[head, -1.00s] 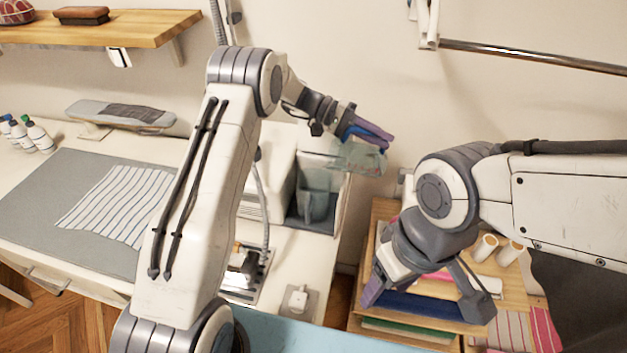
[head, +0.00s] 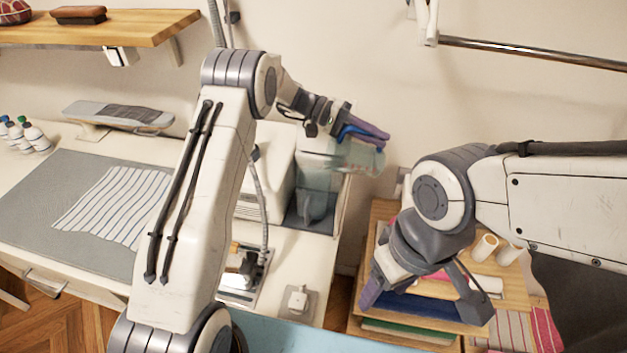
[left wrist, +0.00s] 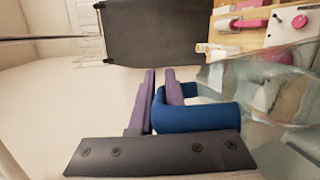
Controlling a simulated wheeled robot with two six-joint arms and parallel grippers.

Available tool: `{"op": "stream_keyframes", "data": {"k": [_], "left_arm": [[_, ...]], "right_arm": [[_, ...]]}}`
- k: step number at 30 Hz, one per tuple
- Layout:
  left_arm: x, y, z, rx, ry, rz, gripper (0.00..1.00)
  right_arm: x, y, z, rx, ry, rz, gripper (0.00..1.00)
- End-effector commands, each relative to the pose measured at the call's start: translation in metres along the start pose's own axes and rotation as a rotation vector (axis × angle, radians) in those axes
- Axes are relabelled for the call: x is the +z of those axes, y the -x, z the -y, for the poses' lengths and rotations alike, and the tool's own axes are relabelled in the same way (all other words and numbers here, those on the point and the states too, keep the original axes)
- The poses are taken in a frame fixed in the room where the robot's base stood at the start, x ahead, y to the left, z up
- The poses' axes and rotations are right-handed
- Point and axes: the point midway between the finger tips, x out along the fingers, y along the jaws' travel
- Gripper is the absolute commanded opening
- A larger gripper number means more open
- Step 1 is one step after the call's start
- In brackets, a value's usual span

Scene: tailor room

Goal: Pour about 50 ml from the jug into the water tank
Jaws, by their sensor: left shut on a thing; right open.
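The jug (head: 358,156) is clear with a blue handle. My left gripper (head: 372,132) is shut on the handle and holds the jug in the air, tilted, above and beside the water tank. In the left wrist view the blue handle (left wrist: 200,118) lies at the purple fingers and the clear jug body (left wrist: 262,92) extends right. The water tank (head: 312,207) is a translucent grey vessel in the open-fronted bay at the back of the table. The jug partly overlaps the bay. The water level cannot be read. My right gripper (head: 424,300) is open and empty over the wooden shelf unit.
The white table (head: 290,260) carries a grey mat (head: 45,205) with striped cloth, a sewing machine (head: 240,265) and several bottles (head: 30,135). A wall rail (head: 530,53) runs at upper right. Folded fabrics (head: 425,305) and thread spools (head: 484,248) lie under my right gripper.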

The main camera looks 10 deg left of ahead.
Motion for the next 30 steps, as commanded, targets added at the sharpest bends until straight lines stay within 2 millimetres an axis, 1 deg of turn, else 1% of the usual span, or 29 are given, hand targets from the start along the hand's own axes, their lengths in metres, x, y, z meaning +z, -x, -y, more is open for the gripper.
{"op": "stream_keyframes", "data": {"k": [30], "left_arm": [[0.001, 0.0024, -0.0002, 0.024, -0.012, 0.003, 0.0]], "right_arm": [[0.0003, -0.0059, -0.0004, 0.0, 0.0, 0.0, 0.64]]}}
